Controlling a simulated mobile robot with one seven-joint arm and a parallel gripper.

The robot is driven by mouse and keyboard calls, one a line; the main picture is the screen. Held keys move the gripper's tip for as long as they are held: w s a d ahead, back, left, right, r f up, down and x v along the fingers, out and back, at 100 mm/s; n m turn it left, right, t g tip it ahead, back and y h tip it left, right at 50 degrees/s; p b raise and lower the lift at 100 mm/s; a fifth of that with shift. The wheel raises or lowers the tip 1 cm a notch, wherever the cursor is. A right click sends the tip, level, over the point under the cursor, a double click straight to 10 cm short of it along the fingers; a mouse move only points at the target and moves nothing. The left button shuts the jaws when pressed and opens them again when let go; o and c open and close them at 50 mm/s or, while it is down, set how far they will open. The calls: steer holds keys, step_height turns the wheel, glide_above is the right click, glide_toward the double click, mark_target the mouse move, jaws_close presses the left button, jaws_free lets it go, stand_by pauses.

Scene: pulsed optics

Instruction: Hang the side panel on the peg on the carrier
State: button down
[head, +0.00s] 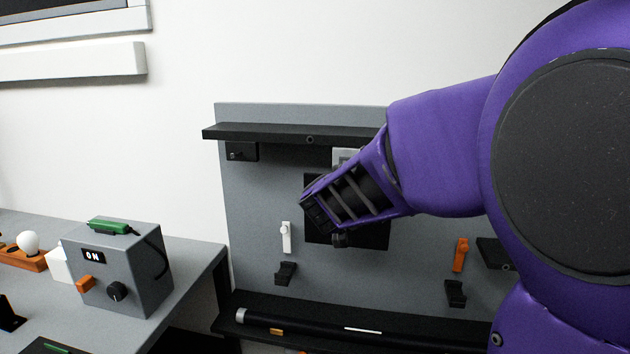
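My gripper (318,214) is at the end of my purple arm, in front of a grey upright board (262,215), which may be the carrier. Its fingers point down and left, and I cannot tell whether they are open or shut. A flat black square panel (374,236) shows behind the gripper and may be the side panel. My gripper overlaps it, and I cannot tell whether it touches or holds it. A small dark knob (340,240) shows at the panel's lower part. I cannot make out a peg for certain.
A black shelf (270,132) runs along the board's top, and a lower ledge (262,332) holds a long black tube (300,326). A white lever (287,238) and orange lever (460,254) are on the board. A grey box (128,265) marked ON stands on the left bench (185,290).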

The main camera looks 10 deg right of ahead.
steer(key=c, duration=0.5)
jaws_free()
steer(key=shift+f, duration=0.1)
